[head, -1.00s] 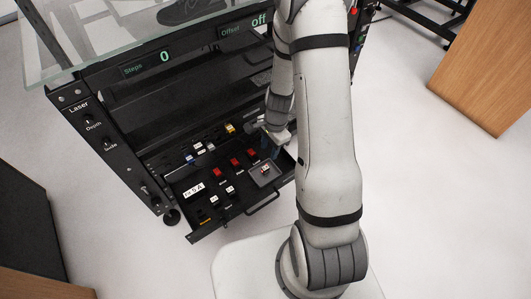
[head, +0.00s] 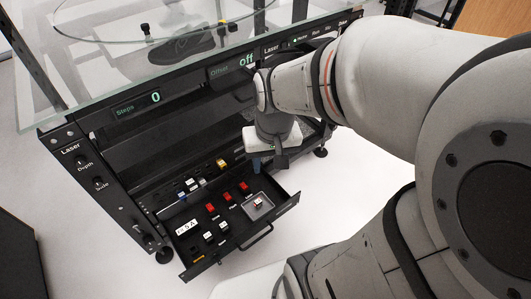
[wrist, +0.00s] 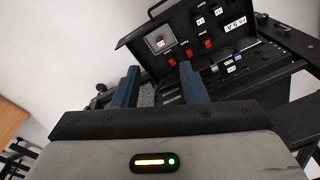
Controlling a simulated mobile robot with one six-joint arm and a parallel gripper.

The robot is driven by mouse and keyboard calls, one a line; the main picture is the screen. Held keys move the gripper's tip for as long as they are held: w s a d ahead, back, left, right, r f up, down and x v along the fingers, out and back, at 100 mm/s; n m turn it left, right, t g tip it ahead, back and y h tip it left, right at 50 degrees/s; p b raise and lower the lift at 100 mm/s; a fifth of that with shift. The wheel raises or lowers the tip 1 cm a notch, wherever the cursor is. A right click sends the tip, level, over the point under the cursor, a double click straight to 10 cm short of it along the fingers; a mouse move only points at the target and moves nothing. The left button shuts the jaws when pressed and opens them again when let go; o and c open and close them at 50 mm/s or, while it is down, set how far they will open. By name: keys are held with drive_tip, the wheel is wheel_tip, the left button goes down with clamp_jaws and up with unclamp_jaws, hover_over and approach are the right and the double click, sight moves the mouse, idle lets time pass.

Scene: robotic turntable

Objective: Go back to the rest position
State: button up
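My gripper (head: 268,160) hangs below my wrist, in front of the rack and above the back right of the pulled-out drawer (head: 243,235). In the wrist view my gripper (wrist: 158,68) has its two blue fingers apart, with nothing between them. The drawer shows beyond the fingers. It carries red switches (head: 227,195), white-labelled switches (head: 223,226) and a grey square recess (head: 264,212) with a small red and white part in it. My gripper looks clear of all of these.
The black rack (head: 120,195) has a glass top (head: 100,85) with a dark shoe (head: 182,45) seen through it. Its displays read 0 and off. A wooden panel (head: 495,18) stands at the upper right. White floor (head: 330,200) is free right of the drawer.

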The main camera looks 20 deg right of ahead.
drive_tip(key=shift+s+a+r+n, duration=0.2)
drive_tip(key=shift+s+r+n, duration=0.2)
drive_tip(key=shift+s, duration=0.2)
drive_tip(key=shift+s+a+r+n, duration=0.15)
drive_tip(key=shift+s+r+n, duration=0.15)
drive_tip(key=shift+s+r, duration=0.25)
drive_tip(key=shift+w+f, duration=0.1)
drive_tip(key=shift+w, duration=0.05)
